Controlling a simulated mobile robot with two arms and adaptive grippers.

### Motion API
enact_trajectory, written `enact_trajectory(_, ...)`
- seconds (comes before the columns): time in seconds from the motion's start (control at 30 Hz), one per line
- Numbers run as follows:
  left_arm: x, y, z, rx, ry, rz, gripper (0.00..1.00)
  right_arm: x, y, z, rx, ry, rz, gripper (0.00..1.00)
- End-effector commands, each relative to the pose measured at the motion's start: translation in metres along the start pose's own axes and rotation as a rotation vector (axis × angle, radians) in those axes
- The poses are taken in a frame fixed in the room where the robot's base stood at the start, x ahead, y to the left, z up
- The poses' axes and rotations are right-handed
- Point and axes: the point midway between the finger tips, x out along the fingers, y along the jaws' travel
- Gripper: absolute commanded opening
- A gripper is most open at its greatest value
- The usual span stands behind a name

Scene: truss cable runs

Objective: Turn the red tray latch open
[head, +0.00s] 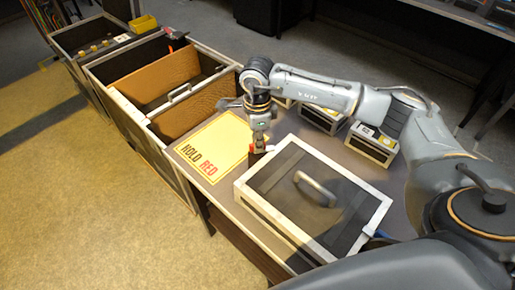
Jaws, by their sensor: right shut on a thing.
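My right gripper (258,146) reaches down from the right arm to the far left corner of a grey-framed tray (243,193) with a dark lid and a light handle (315,188). Its fingers are shut on a small part at that corner, which I take to be the red tray latch (269,148). The fingers hide most of it, and only a small reddish patch shows beside them. How far the latch is turned cannot be told. My left gripper is not in view.
A yellow sheet reading HOLD RED (205,148) lies left of the gripper. Open bins with brown dividers (160,85) stand farther left. Several small boxes (371,147) stand behind the tray, under my arm. The floor at left is clear.

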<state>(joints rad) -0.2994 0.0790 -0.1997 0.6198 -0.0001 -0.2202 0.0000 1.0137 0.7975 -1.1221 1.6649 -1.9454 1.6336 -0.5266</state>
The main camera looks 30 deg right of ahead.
Motion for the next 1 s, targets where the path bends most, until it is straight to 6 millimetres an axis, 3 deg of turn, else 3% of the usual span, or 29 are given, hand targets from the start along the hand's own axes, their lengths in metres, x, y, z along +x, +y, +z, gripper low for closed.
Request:
enact_trajectory(0.03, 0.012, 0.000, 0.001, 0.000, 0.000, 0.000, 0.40, 0.005, -0.002, 0.000, -0.043, -0.001, -0.005, 0.00)
enact_trajectory(0.4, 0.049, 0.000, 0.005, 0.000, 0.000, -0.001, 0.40, 0.003, -0.002, 0.000, -0.370, -0.002, -0.005, 0.00)
enact_trajectory(1.0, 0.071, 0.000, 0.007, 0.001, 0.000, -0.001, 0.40, -0.001, -0.001, 0.000, -0.620, -0.002, -0.004, 0.00)
